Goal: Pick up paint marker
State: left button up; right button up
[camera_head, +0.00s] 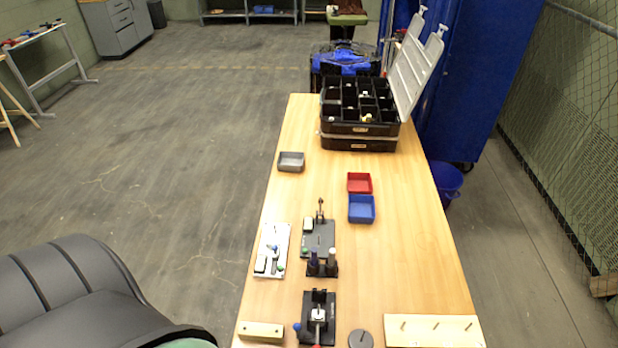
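Neither of my grippers is in view.
The table (410,245) holds a white plate (271,250), black fixtures (318,312), a pegged board (432,330), and grey (291,162), red (359,183) and blue (361,209) bins. An open black organizer case (360,128) stands at the far end. The table's right side is mostly clear.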

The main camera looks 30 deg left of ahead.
aim_at(331, 263)
jog(key=u, duration=0.8)
